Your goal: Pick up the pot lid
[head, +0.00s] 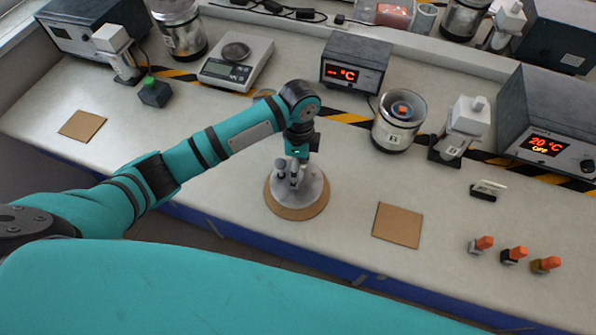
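A grey round pot lid (312,190) lies on a round cork mat (298,213) near the bench's front edge, in the middle of the head view. My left gripper (291,182) points down over the middle of the lid. Its fingers hide the lid's centre, so I cannot tell whether they are closed on a knob. The lid appears to rest flat on the mat. My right gripper is out of view.
A metal vessel (398,125), a dark display box (354,65) and a balance (235,62) stand behind. A square cork mat (398,225) lies to the right, with several small orange-topped items (514,255) beyond.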

